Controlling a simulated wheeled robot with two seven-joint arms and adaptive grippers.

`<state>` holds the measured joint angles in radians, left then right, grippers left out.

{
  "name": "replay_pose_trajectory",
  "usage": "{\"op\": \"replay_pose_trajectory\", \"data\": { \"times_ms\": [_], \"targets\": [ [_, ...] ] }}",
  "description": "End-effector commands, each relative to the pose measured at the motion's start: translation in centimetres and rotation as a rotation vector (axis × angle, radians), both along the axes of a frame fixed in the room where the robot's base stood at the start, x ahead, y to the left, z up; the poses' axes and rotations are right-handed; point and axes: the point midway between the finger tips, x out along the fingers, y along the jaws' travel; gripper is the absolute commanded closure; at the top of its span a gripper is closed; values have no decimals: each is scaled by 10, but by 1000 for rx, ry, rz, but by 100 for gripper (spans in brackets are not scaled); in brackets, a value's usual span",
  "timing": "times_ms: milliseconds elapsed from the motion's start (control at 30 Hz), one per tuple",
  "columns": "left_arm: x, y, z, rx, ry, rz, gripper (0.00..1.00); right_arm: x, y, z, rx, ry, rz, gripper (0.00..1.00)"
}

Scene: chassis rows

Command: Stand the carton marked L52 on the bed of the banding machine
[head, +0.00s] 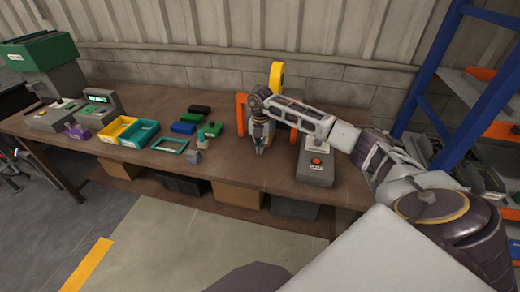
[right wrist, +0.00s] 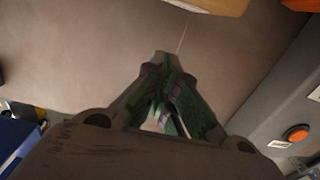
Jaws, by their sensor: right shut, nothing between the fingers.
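The banding machine (head: 315,172) appears to be the grey unit with an orange button on the right part of the bench. An orange arch (head: 241,113) and a yellow reel (head: 277,75) stand behind my right arm. My right gripper (head: 259,151) points down over the bench, left of the grey unit. Its fingers meet, empty, in the right wrist view (right wrist: 165,60). A tan object (right wrist: 208,4) shows at that view's top edge; I cannot tell what it is. No L52 mark is legible, and my arm hides part of the arch area. My left gripper is out of view.
Yellow (head: 116,130) and teal (head: 139,134) bins, a teal frame (head: 170,145) and blue, black and green blocks lie left of my gripper. Brown boxes (head: 238,195) sit under the bench (head: 225,167). A blue-framed rack (head: 440,90) stands at right.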

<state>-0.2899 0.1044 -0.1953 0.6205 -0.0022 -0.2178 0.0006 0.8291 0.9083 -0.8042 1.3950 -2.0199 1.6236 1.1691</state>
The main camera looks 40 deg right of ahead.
Motion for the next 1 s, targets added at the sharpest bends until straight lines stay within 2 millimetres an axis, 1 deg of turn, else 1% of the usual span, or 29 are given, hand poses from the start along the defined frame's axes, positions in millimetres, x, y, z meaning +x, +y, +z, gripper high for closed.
{"op": "replay_pose_trajectory", "data": {
  "times_ms": [267, 500, 700, 833, 1000],
  "targets": [
    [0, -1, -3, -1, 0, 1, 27, 1, 0, 24, 0, -4, 1, 100],
    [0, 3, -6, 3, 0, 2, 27, 1, 0, 57, 0, -4, 0, 100],
    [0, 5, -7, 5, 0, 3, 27, 0, 0, 78, 1, -2, 0, 100],
    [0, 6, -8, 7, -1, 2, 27, 0, 0, 85, 0, -1, 0, 100],
    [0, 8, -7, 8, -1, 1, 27, 0, 0, 87, 1, -1, 0, 100]
  ]
}}
